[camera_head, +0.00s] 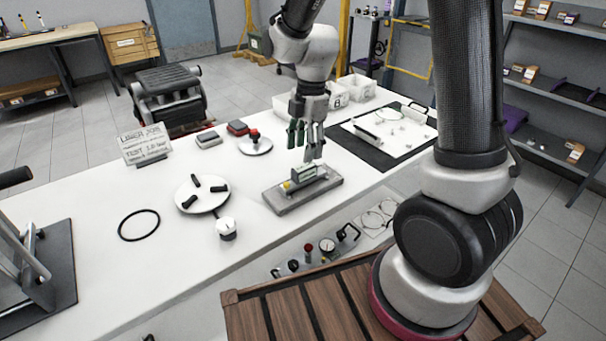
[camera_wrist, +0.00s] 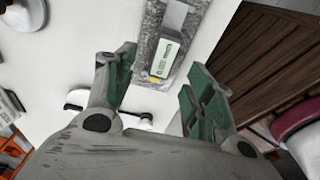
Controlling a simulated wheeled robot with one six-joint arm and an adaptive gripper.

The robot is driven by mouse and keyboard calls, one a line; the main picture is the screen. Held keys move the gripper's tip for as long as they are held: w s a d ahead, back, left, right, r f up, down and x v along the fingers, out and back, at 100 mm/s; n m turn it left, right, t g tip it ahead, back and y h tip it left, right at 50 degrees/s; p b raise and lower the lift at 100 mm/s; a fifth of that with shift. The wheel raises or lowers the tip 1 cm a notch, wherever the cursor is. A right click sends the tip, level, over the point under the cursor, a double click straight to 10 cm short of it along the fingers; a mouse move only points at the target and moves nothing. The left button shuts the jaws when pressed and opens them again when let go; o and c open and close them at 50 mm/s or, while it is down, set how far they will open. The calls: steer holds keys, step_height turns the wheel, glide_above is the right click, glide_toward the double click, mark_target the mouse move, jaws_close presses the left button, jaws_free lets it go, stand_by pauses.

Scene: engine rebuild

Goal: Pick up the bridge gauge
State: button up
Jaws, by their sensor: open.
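A grey block with a green and white label and a yellow end, which I take to be the bridge gauge (camera_head: 306,180), lies on a speckled grey slab (camera_head: 322,196) on the white bench. In the wrist view the block (camera_wrist: 169,50) lies lengthwise on the slab (camera_wrist: 149,40), beyond and between the fingertips. My gripper (camera_head: 306,148) points down just above the block. In the wrist view my gripper (camera_wrist: 161,85) is open with nothing between its green fingers. I see no contact with the block.
A black-edged mat (camera_head: 366,150) with small parts lies right.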

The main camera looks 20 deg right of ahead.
mark_target(304, 166)
steer(key=f, duration=0.7)
steer(key=shift+s+a, duration=0.1)
steer(key=shift+s, duration=0.15)
jaws_close()
